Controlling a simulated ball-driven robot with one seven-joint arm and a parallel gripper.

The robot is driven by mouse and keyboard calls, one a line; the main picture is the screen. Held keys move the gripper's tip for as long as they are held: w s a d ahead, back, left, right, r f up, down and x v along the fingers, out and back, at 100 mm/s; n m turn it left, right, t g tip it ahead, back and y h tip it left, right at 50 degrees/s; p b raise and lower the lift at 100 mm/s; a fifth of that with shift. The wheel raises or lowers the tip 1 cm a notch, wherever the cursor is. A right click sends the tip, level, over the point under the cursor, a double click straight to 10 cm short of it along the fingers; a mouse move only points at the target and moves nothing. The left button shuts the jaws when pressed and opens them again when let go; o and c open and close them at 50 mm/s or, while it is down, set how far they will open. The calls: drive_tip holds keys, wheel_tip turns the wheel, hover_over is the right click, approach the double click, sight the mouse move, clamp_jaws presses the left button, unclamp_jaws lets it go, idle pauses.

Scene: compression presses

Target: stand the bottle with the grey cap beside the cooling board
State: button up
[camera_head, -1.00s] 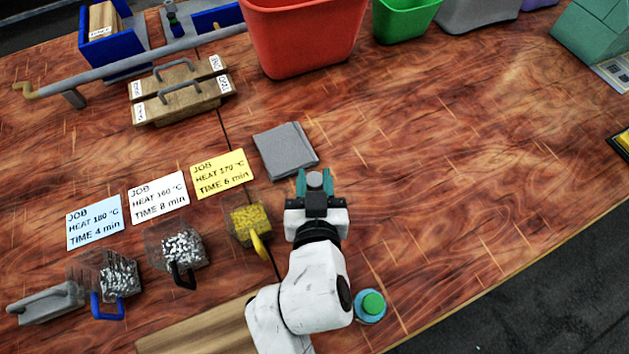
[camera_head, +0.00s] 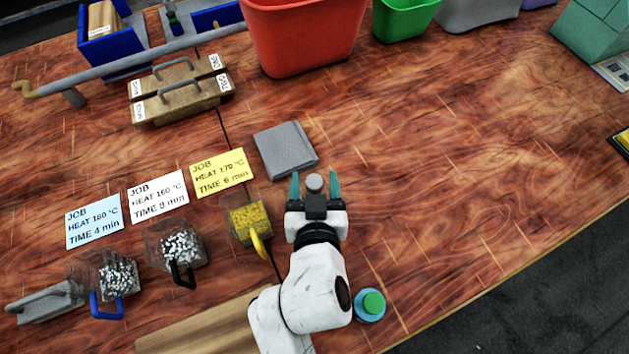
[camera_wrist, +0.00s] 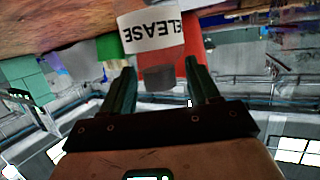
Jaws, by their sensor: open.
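The bottle with the grey cap (camera_head: 314,183) stands between the spread fingers of my gripper (camera_head: 314,173), right of the yellow card. From above, mostly its cap shows. In the wrist view, which is upside down, its white label reading RELEASE (camera_wrist: 151,36) and its dark grey cap (camera_wrist: 160,78) show between the two fingers. My gripper is open, with a gap on both sides of the cap. A plain wooden board (camera_head: 190,330), probably the cooling board, lies at the bottom edge, left of my arm and partly hidden by it.
A blue bottle with a green cap (camera_head: 373,302) stands right of my arm. A folded grey cloth (camera_head: 285,150) lies just beyond my gripper. Cups of pellets (camera_head: 178,248) and job cards (camera_head: 157,197) are on the left.

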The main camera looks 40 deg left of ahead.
drive_tip(key=shift+r, duration=0.15)
drive_tip(key=shift+s+r, duration=0.1)
drive_tip(key=v, duration=1.2)
